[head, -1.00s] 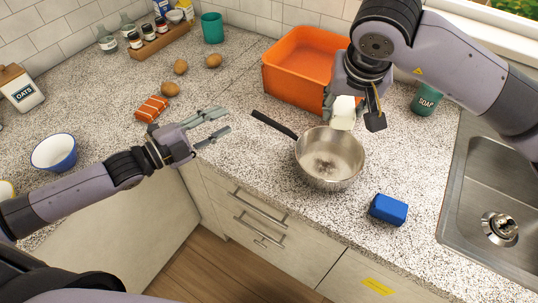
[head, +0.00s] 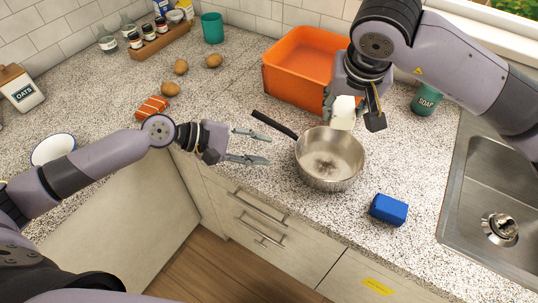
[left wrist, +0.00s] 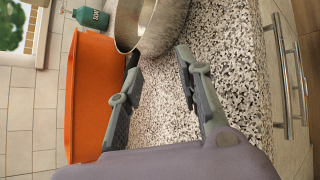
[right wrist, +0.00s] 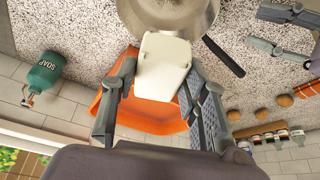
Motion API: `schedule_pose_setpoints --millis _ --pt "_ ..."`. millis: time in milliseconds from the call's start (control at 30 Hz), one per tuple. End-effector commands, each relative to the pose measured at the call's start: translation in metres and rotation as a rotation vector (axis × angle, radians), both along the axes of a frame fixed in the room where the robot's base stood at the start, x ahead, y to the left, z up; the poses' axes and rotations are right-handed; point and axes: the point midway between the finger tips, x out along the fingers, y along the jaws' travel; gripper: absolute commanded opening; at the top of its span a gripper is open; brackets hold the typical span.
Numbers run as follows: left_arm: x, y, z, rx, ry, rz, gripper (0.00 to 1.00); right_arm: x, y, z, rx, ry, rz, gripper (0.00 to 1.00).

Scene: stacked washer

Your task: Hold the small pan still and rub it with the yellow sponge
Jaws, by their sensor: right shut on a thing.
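The small steel pan (head: 330,160) sits on the counter with a dark stain inside on its bottom. Its black handle (head: 272,123) points to the upper left. My left gripper (head: 262,146) is open and empty, just left of the pan and near the handle, fingers pointing towards the pan. In the left wrist view, the pan (left wrist: 170,25) lies beyond the open fingers. My right gripper (right wrist: 160,72) is shut on a pale, cream-white block (right wrist: 162,65), seemingly the sponge; it does not look clearly yellow. It is at the pan's far rim; contact is unclear.
A blue block (head: 388,209) lies right of the pan near the counter edge. An orange bin (head: 300,75) stands behind, with a green soap bottle (head: 425,98) and the sink (head: 490,200) at right. Several potatoes and an orange packet (head: 152,107) lie at left.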

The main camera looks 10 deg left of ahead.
Motion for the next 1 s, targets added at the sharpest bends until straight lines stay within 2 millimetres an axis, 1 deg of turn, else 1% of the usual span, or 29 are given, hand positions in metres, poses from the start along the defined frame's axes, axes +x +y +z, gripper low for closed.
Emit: schedule_pose_setpoints --millis 33,100,200,333,433,567,667,800,1000 --pt "-0.006 -0.008 0.006 -0.056 0.113 0.009 0.33 0.000 0.000 0.000 0.000 0.000 0.000 0.18" --pt "-0.016 -0.018 0.013 -0.126 0.278 0.021 0.33 0.000 0.000 0.000 0.000 0.000 0.000 0.18" --pt "-0.028 -0.028 0.022 -0.196 0.470 0.031 0.33 0.000 0.000 0.000 0.000 0.000 0.000 0.18" --pt "-0.038 -0.036 0.030 -0.245 0.630 0.036 0.33 0.000 0.000 0.000 0.000 0.000 0.000 0.18" --pt "-0.042 -0.040 0.033 -0.261 0.686 0.038 0.33 0.000 0.000 0.000 0.000 0.000 0.000 0.18" --pt "-0.042 -0.050 0.030 -0.266 0.704 0.039 0.33 0.000 0.000 0.000 0.000 0.000 0.000 0.18" --pt "-0.040 -0.064 0.024 -0.267 0.703 0.038 0.33 0.000 0.000 0.000 0.000 0.000 0.000 0.18" --pt "-0.038 -0.090 0.013 -0.267 0.701 0.037 0.33 0.000 0.000 0.000 0.000 0.000 0.000 0.18" --pt "-0.034 -0.123 -0.001 -0.266 0.699 0.039 0.33 0.000 0.000 0.000 0.000 0.000 0.000 0.18"
